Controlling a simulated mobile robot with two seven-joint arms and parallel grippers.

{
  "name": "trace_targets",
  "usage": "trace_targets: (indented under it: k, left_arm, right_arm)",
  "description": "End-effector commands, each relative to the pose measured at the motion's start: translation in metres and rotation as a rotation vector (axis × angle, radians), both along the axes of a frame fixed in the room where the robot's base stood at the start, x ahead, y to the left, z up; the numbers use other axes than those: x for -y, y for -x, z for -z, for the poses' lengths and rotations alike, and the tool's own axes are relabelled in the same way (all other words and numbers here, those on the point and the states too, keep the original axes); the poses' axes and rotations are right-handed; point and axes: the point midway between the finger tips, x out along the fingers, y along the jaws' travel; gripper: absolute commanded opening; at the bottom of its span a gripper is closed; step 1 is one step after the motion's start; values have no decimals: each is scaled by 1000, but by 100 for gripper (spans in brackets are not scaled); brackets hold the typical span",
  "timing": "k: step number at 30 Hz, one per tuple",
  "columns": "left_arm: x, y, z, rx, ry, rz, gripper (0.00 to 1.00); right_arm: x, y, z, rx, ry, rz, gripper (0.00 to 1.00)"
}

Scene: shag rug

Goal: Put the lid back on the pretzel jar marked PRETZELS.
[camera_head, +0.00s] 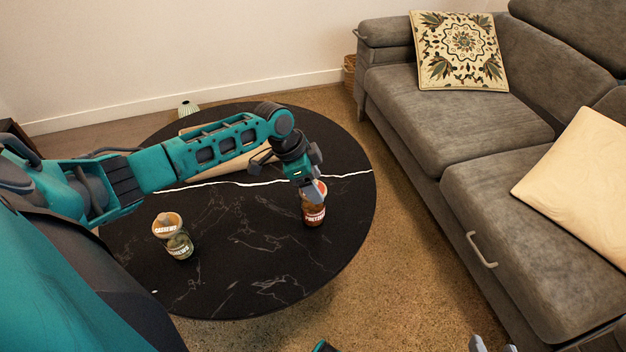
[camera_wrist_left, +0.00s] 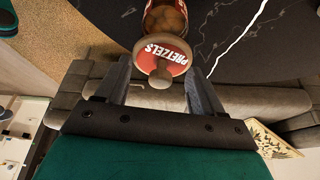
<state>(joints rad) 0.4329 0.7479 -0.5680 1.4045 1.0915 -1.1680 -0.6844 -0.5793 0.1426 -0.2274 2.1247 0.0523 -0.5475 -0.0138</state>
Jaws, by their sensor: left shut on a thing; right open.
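The pretzel jar (camera_head: 314,213) stands upright on the black round table, with brown contents and a red label. Its glass side also shows in the left wrist view (camera_wrist_left: 166,20). The red lid (camera_wrist_left: 160,52), marked PRETZELS and with a round knob, is at the jar's mouth; I cannot tell whether it is fully seated. My left gripper (camera_head: 313,190) reaches down over the jar and is shut on the lid, one finger on each side. My right gripper (camera_head: 494,346) is open, mostly cut off at the bottom edge of the head view.
A second jar (camera_head: 179,244) with a tan lid (camera_head: 167,224) stands at the table's left front. A beige board-like item (camera_head: 205,165) lies at the back, partly behind my arm. The black table (camera_head: 255,270) is clear in front. A grey sofa (camera_head: 460,130) stands at the right.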

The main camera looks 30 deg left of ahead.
Motion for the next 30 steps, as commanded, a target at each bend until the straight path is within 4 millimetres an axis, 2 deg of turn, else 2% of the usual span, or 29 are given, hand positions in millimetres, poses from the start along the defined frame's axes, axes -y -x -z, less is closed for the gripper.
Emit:
trace_targets:
  k: [3, 4, 12, 19, 30]
  left_arm:
    - [0, 0, 0, 0, 0, 0, 39]
    - [0, 0, 0, 0, 0, 0, 71]
    - [0, 0, 0, 1, -1, 0, 97]
    - [0, 0, 0, 0, 0, 0, 100]
    - [0, 0, 0, 1, -1, 0, 100]
  right_arm:
    - [0, 0, 0, 0, 0, 0, 48]
    - [0, 0, 0, 0, 0, 0, 48]
    - [0, 0, 0, 0, 0, 0, 48]
    - [0, 0, 0, 0, 0, 0, 48]
    - [0, -1, 0, 5, 0, 2, 48]
